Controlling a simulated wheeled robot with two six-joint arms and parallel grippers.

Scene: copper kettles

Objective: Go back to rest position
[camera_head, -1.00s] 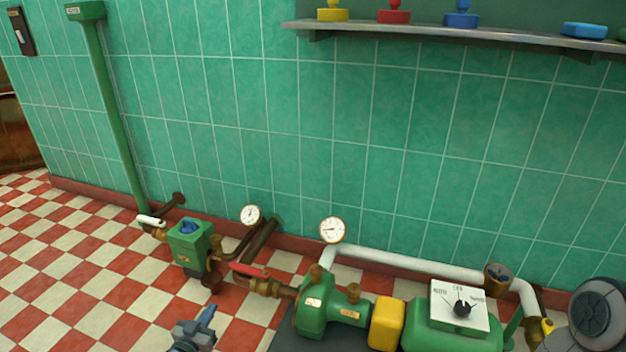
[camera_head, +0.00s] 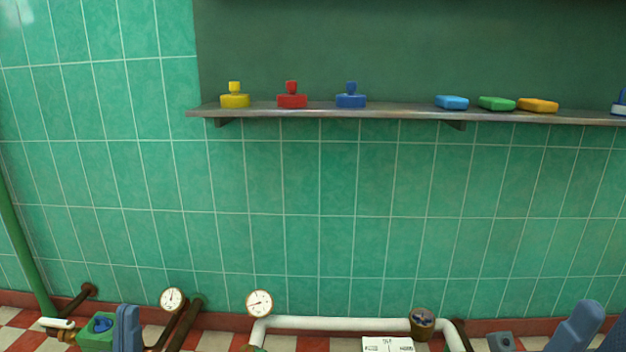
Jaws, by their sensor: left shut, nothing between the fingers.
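My left gripper (camera_head: 127,328) shows at the bottom left as a blue-grey upright shape, its lower part cut off by the frame edge. Its fingers are together with nothing seen between them. It stands in front of the green pump box (camera_head: 97,332) and hides part of it. Blue-grey parts of my right arm (camera_head: 575,328) show at the bottom right. I cannot tell the state of the right gripper's fingers.
A wall shelf (camera_head: 400,111) bears a yellow stamp-like piece (camera_head: 235,100), a red one (camera_head: 292,100), a blue one (camera_head: 351,100) and several flat coloured blocks. Below are two gauges (camera_head: 259,303), a white pipe (camera_head: 335,323) and a white dial plate (camera_head: 388,344). The tiled wall between is bare.

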